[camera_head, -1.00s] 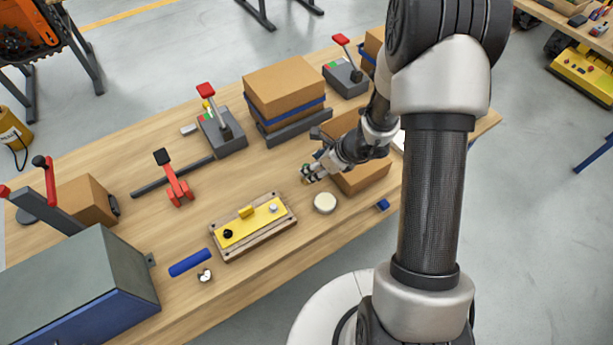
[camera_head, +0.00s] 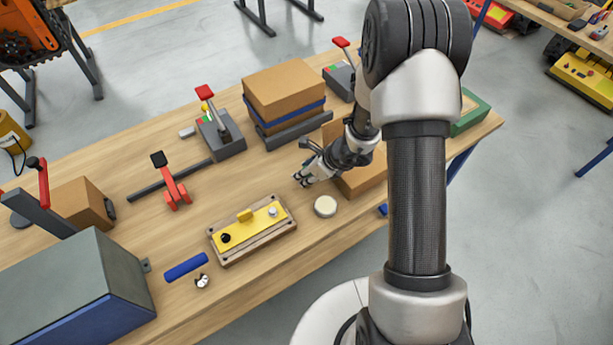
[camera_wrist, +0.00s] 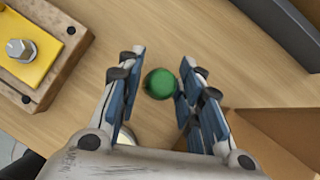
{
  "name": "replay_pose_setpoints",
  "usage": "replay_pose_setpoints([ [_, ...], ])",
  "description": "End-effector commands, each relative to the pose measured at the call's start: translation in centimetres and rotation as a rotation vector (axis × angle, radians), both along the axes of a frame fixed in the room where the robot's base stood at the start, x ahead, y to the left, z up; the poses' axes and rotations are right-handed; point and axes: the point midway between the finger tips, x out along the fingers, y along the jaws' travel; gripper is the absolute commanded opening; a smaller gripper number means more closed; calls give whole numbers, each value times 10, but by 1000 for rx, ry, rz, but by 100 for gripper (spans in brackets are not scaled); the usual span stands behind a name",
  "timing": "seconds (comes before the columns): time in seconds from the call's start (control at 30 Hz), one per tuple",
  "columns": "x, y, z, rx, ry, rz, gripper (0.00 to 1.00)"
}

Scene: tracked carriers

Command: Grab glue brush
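A round green thing (camera_wrist: 160,83), perhaps the top end of the glue brush, shows between my fingers in the wrist view. What lies below it is hidden, so I cannot be sure it is the brush. My gripper (camera_wrist: 161,68) is open, with one finger on each side of the green thing. The right finger looks very close to it; a narrow gap shows at the left. In the head view my gripper (camera_head: 302,179) is low over the bench, and no brush can be made out there.
A cream round disc (camera_head: 325,206) lies just in front of my gripper. A wooden block with a yellow plate (camera_head: 262,219) is to its left, and a cardboard box (camera_head: 362,180) to its right. A blue cylinder (camera_head: 186,267) lies further left. Bare bench (camera_head: 245,176) lies left of my gripper.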

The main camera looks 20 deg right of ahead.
Motion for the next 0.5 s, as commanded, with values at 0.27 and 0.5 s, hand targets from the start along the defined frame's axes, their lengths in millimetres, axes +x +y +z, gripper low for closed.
replay_pose_setpoints([
  [0.27,0,0,0,0,0,0,12],
  [0.5,0,0,0,0,0,0,0],
])
